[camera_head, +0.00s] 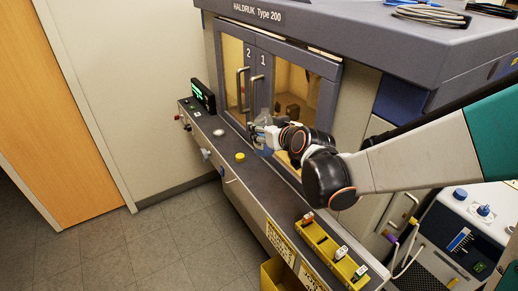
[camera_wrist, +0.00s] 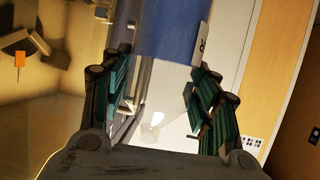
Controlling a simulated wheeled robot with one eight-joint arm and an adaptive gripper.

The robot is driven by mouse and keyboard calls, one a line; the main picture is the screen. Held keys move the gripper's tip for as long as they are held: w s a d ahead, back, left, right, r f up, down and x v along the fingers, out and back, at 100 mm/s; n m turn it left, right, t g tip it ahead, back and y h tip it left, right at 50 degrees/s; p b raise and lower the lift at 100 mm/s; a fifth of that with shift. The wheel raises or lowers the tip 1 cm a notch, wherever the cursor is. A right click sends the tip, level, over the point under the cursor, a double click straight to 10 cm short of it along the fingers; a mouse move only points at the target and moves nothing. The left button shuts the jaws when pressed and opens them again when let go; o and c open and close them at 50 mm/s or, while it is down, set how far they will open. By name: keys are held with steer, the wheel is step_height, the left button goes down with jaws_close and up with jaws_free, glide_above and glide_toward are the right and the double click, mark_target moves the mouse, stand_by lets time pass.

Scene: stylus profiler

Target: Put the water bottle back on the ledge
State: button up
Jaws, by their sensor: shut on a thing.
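The water bottle (camera_wrist: 168,35) is clear with a blue band, and fills the space between my fingers in the wrist view. In the head view its bluish lower part (camera_head: 265,150) shows beside my gripper (camera_head: 260,131), partly hidden by it. My gripper (camera_wrist: 163,85) is shut on the bottle. In the head view the bottle looks about upright, in front of the machine's doors and over or near the dark ledge (camera_head: 262,186). I cannot tell whether its base touches the ledge.
The ledge carries a display (camera_head: 203,96), a white button (camera_head: 219,132), a yellow button (camera_head: 240,156) and a yellow tray (camera_head: 325,245) of small items. Two door handles (camera_head: 240,88) stand out behind. The ledge between yellow button and tray looks clear.

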step_height(320, 180, down, 16)
steer(key=b, duration=0.5)
steer(key=shift+f, duration=0.15)
steer(key=shift+b, duration=0.3)
steer(key=shift+f, duration=0.3)
steer(key=o, duration=1.5)
steer(key=shift+r, duration=0.1)
steer(key=shift+r, duration=0.1)
steer(key=shift+r, duration=0.2)
steer(key=s+d+r+m+g+h+p, duration=0.1)
steer(key=s+d+r, duration=0.3)
steer(key=s, duration=0.6)
steer(key=s+d+r+m+g+h+p, duration=0.1)
steer(key=s+d+r, duration=0.3)
steer(key=s+d, duration=0.5)
steer(key=s+d+r+m+g+h, duration=0.3)
steer(key=s+d, duration=0.3)
steer(key=s, duration=0.5)
steer(key=shift+s+d+r+h+p, duration=0.15)
steer(key=shift+d+r+p, duration=0.05)
steer(key=shift+r, duration=0.25)
steer(key=shift+s+d+r+h+p, duration=0.1)
steer(key=shift+d+r+h+p, duration=0.1)
steer(key=shift+r, duration=0.25)
